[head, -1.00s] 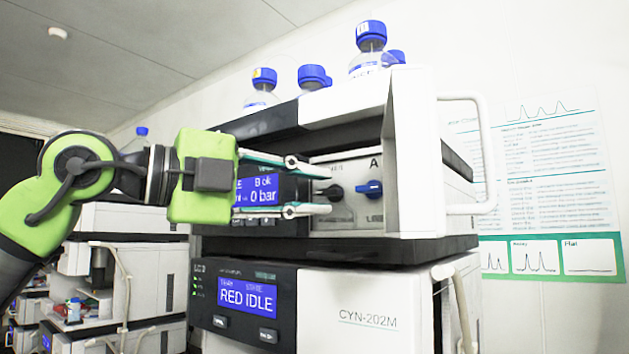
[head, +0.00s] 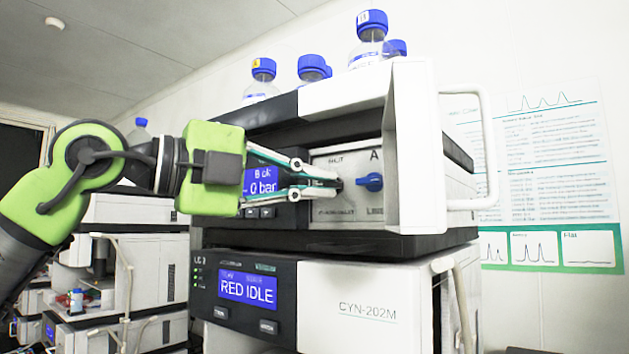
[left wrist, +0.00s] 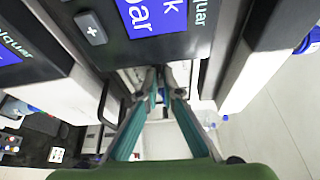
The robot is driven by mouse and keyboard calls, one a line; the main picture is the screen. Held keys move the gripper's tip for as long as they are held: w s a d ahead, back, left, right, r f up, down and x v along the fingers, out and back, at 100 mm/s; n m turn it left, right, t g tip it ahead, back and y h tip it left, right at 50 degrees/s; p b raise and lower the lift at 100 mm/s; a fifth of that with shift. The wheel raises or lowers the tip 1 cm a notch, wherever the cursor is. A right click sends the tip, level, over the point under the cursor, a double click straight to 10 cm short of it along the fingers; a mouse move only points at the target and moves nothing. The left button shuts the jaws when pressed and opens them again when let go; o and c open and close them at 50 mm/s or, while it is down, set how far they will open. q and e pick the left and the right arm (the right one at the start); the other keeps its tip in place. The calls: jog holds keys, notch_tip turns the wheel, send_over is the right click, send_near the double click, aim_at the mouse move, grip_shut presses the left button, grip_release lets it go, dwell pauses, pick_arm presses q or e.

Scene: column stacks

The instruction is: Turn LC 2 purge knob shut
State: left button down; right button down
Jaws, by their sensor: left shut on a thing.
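The black purge knob (head: 340,184) is on the pale front panel (head: 348,206) of the upper pump module, mostly hidden by my fingertips. My left gripper (head: 336,184) reaches in from the left, its two fingers closed together on this knob. In the left wrist view the fingertips (left wrist: 160,72) meet close to the panel, and the knob cannot be made out there. A blue knob (head: 370,182) sits just right of the black one, apart from the fingers. My right gripper is not in view.
A white side wall (head: 415,150) with a handle (head: 488,150) stands right of the panel. Below is a module with a blue display (head: 247,288) reading RED IDLE. Blue-capped bottles (head: 372,25) stand on top. More instruments (head: 125,255) stand at the left.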

pick_arm(q)
jog(key=m+y+p, duration=0.1)
jog(key=m, duration=0.2)
jog(key=m+y+p, duration=0.2)
jog(key=m, duration=0.1)
jog(key=m+y+p, duration=0.2)
jog(key=m, duration=0.1)
jog(key=shift+s+d+r+m+t, duration=0.2)
jog(key=shift+d+r+m+t, duration=0.1)
jog(key=shift+d+r+m, duration=0.1)
jog(key=shift+s+f+m+t+y, duration=0.1)
jog(key=shift+m+t+y, duration=0.3)
jog(key=shift+m+y, duration=0.85)
jog(key=shift+m, duration=0.25)
jog(key=c, duration=2.2)
grip_release()
